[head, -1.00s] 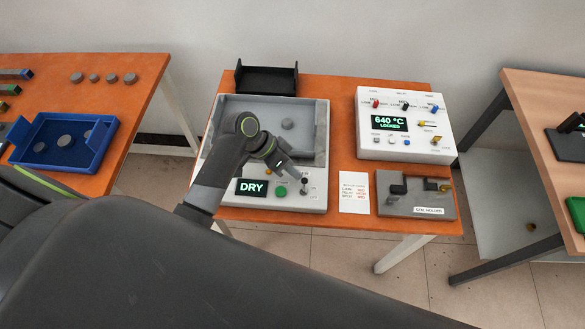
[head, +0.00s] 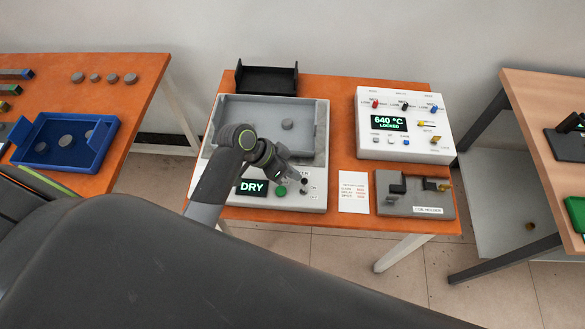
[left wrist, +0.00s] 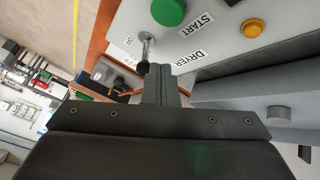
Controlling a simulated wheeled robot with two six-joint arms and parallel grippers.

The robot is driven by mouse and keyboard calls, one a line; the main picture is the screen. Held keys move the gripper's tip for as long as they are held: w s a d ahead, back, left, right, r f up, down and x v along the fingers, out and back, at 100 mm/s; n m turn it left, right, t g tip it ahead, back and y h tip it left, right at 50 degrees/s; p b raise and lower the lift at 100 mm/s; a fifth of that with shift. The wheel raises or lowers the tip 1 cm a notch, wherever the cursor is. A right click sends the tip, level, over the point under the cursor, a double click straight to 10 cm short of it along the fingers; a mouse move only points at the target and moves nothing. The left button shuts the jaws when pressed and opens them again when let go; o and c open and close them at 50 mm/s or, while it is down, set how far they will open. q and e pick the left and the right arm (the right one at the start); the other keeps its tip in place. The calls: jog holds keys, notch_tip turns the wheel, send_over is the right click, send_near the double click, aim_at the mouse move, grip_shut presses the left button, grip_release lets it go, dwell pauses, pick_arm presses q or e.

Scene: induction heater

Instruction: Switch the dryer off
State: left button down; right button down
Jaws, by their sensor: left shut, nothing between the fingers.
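The dryer (head: 222,165) is a pale box with a grey tray on top, in the middle of the head view. Its display (head: 252,187) reads DRY in lit green letters. A green button (head: 281,191) and a small toggle switch (head: 304,188) sit on its front panel. My left gripper (head: 296,177) is shut and empty, right beside the toggle. In the left wrist view the metal toggle lever (left wrist: 147,48) stands just beside the shut fingertips (left wrist: 162,70); I cannot tell if they touch. The green START button (left wrist: 168,12) and an amber button (left wrist: 252,28) show there too. My right gripper is out of view.
Right of the dryer are a printed card (head: 353,192), the coil holder (head: 416,200) and a white control box (head: 402,128) reading 640 °C LOCKED. A black tray (head: 266,79) stands behind. A blue bin (head: 40,158) is on the left table.

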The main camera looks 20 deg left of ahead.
aim_at(303, 179)
pick_arm(q)
jog(key=shift+s+d+r+m+t, duration=0.1)
jog(key=shift+s+d+m+t, duration=0.15)
jog(key=shift+s+t, duration=0.45)
jog(key=s+m+t+b, duration=0.1)
jog(key=t, duration=0.1)
jog(key=shift+s+d+t+y, duration=0.15)
jog(key=shift+s+t+y, duration=0.05)
jog(key=shift+t+y, duration=0.2)
jog(key=shift+r, duration=0.15)
jog(key=shift+r+p, duration=0.85)
jog(key=shift+p, duration=0.05)
